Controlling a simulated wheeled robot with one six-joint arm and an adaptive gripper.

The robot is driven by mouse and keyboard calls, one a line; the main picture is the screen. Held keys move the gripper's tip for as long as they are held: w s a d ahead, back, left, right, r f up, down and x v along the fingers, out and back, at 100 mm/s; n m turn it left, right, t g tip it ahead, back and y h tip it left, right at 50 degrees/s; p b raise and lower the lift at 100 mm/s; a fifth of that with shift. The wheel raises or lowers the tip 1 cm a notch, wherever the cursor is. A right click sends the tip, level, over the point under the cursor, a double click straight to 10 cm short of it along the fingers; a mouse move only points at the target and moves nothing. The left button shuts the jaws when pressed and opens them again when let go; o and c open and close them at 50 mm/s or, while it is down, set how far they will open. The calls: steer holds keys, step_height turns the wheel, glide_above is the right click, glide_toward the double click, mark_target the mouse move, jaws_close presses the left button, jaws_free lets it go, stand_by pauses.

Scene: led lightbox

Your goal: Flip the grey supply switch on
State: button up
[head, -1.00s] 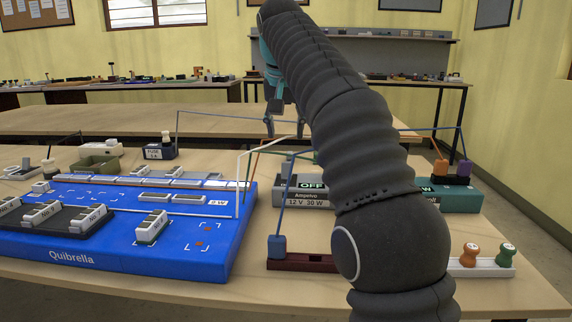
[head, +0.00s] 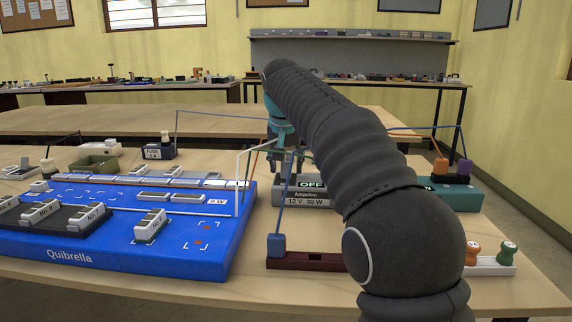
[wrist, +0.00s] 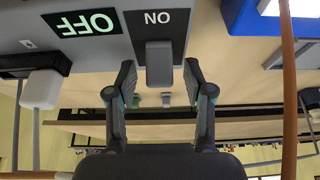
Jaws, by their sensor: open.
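The grey supply (head: 308,202), marked Ampelvo 12 V 30 W, stands on the bench, partly hidden by my arm in the head view. Its panel shows OFF in green (wrist: 87,22). The wrist view sees it upside down. A grey switch lever (wrist: 159,62) sticks out beside a dark ON plate (wrist: 158,20). My gripper (wrist: 159,78) is open, with one finger on each side of the lever and visible gaps to both. In the head view my gripper (head: 285,160) comes down at the supply's back left.
A blue Quibrella board (head: 130,265) with white blocks lies at the left. Wires arch close to my gripper, one orange (wrist: 289,90). A dark red block (head: 305,262) lies in front, a teal box (head: 460,198) to the right.

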jaws_close()
steer(key=shift+s+f+b, duration=0.1)
steer(key=shift+f+b, duration=0.05)
steer(key=shift+b, duration=0.4)
steer(key=t+b, duration=0.1)
steer(key=b, duration=0.2)
steer(key=shift+s+f+t+b, duration=0.2)
steer(key=shift+s+t+b, duration=0.05)
steer(key=shift+t+b, duration=0.15)
steer(key=t+b, duration=0.1)
steer(key=b, duration=0.1)
steer(key=t+b, duration=0.1)
steer(key=b, duration=0.2)
steer(key=shift+s+f, duration=0.1)
steer(key=shift+s, duration=0.3)
steer(key=t+b, duration=0.1)
steer(key=b, duration=0.1)
steer(key=t+b, duration=0.1)
steer(key=shift+s+r+b, duration=0.25)
steer(key=shift+s+b, duration=0.1)
steer(key=shift+b, duration=0.05)
steer(key=shift+s+r+t+b, duration=0.1)
steer(key=shift+s+t+b, duration=0.05)
steer(key=shift+t, duration=0.55)
steer(key=shift+s+r+t+b, duration=0.1)
steer(key=shift+t+b, duration=0.05)
steer(key=shift+t, duration=0.55)
